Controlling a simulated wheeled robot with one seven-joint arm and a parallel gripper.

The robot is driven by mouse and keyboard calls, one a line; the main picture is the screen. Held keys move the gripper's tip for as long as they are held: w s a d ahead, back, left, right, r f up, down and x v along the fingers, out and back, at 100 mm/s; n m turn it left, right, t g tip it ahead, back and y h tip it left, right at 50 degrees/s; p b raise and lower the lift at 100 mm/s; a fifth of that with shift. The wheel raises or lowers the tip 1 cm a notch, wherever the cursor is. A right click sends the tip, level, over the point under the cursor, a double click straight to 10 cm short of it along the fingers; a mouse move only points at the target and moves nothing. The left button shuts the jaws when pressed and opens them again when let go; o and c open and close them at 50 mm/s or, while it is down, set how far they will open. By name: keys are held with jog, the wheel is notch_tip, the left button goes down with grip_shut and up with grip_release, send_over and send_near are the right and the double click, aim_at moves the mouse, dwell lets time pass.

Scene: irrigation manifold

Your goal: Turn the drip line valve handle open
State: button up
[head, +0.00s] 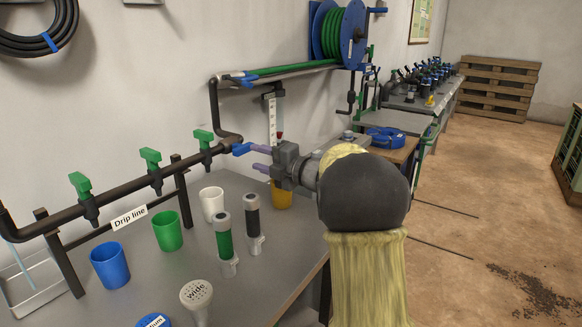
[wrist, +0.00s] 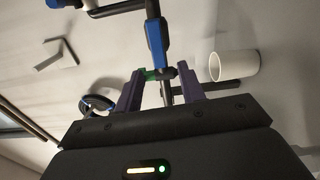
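The dark manifold pipe (head: 120,190) carries several green valve handles (head: 151,159) and a sign reading "Drip line" (head: 129,217). A blue lever handle (head: 241,149) sticks out at the pipe's right end; which handle the sign belongs to is unclear. My gripper (head: 257,158) is at the blue handle's right, its purple fingers pointing left towards it. Contact cannot be told.
Below the pipe, the grey bench (head: 150,290) holds a blue cup (head: 110,265), a green cup (head: 168,231), a white cup (head: 212,204) and two upright cylinders (head: 224,240). A yellow cup (head: 281,194) stands under my gripper. A hose reel (head: 338,35) hangs behind.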

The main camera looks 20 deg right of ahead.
jog(key=v, duration=0.9)
jog(key=shift+s+d, duration=0.25)
jog(key=shift+w, duration=0.1)
